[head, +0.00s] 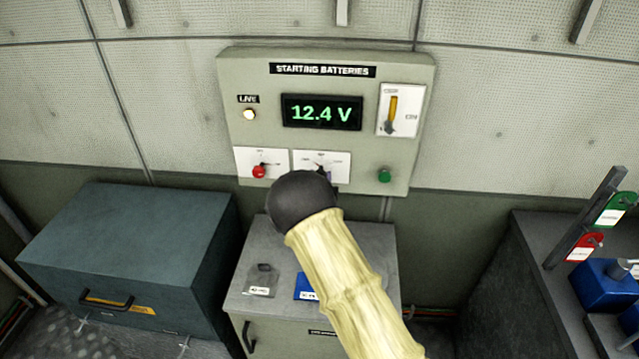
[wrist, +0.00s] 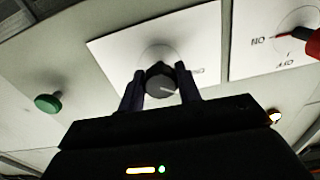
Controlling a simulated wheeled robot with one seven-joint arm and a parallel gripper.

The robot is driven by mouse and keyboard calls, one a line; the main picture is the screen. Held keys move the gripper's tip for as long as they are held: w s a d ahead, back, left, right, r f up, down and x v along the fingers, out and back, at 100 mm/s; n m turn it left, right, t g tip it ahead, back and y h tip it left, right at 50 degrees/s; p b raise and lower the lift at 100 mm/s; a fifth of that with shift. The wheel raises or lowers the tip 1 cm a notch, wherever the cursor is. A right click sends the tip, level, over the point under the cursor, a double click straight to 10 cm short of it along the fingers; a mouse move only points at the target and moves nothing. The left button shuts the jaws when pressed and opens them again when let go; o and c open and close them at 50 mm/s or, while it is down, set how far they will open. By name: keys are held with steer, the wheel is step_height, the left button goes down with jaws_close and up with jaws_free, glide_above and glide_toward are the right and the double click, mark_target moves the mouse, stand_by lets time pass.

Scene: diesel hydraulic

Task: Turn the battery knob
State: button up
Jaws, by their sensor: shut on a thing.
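A grey panel (head: 232,80) marked STARTING BATTERIES is on the wall, its display (head: 322,112) reading 12.4 V. A dark round knob (wrist: 160,86) with a white pointer line sits on the panel's middle white plate (head: 341,161). In the wrist view, my gripper (wrist: 160,72) has one finger on each side of this knob and is shut on it. In the head view, the dark end of my arm hides most of the knob and the fingers. The red knob (head: 258,171) is on the plate to the left; it also shows in the wrist view (wrist: 313,42).
A green button (head: 384,175) is at the panel's lower right. A yellow-handled switch (head: 391,112) is above it, and a lit LIVE lamp (head: 249,114) is at the left. A grey cabinet (head: 375,240) stands below, with a blue-grey chest (head: 125,235) to its left.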

steer(key=m+b, duration=0.1)
steer(key=b, duration=0.1)
steer(key=m+b, duration=0.1)
steer(key=b, duration=0.2)
steer(key=shift+f+m, duration=0.35)
steer(key=shift+m, duration=0.05)
steer(key=m+b, duration=0.4)
steer(key=b, duration=0.3)
steer(key=shift+b, duration=0.35)
steer(key=m+b, duration=0.6)
steer(key=b, duration=0.5)
steer(key=m+b, duration=0.5)
steer(key=b, duration=0.1)
steer(key=shift+r, duration=0.1)
steer(key=m+b, duration=0.2)
steer(key=b, duration=0.1)
steer(key=shift+r+m+b, duration=0.25)
steer(key=shift+m+b, duration=0.75)
steer(key=shift+m, duration=0.4)
